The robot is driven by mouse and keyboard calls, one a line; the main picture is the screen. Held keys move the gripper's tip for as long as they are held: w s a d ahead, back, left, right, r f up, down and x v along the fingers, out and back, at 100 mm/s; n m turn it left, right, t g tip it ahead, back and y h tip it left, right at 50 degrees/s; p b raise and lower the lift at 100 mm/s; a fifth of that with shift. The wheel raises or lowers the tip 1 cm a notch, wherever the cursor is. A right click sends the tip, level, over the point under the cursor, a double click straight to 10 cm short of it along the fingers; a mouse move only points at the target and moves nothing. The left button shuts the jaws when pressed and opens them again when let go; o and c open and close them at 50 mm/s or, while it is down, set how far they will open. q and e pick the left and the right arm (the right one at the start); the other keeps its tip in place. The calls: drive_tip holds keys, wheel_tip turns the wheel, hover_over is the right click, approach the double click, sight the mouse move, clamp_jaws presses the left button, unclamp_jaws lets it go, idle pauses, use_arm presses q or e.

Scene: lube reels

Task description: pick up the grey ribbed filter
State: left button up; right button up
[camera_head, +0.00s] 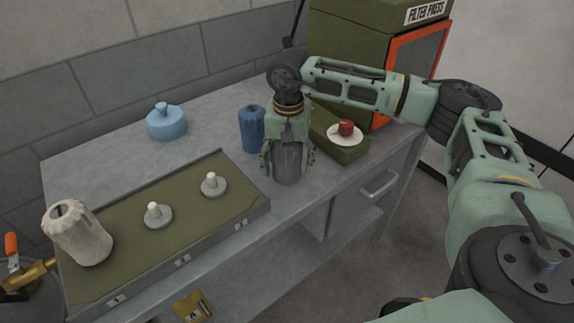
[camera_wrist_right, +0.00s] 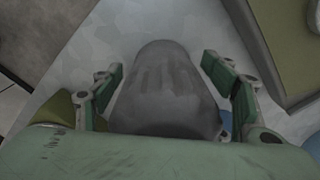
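The grey ribbed filter (camera_head: 288,164) is a dark grey cylinder standing upright on the grey bench, right of the green tray. My right gripper (camera_head: 289,160) points down over it, with one finger on each side. In the right wrist view the filter (camera_wrist_right: 165,90) lies between the two fingers of the right gripper (camera_wrist_right: 163,75). The fingers look open, with narrow gaps beside the filter near the tips. The gripper hides the filter's upper part in the head view. My left gripper is not in view.
A blue ribbed filter (camera_head: 251,130) stands close behind-left of the gripper. A green box (camera_head: 340,150) with a white dish (camera_head: 346,138) and red piece is close right. The green tray (camera_head: 130,205) holds a whitish filter (camera_head: 77,235) and two posts. A light blue pot (camera_head: 166,122) stands behind.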

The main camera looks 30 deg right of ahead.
drive_tip(key=c, duration=1.1)
drive_tip(key=shift+c, duration=0.3)
drive_tip(key=shift+r, duration=0.2)
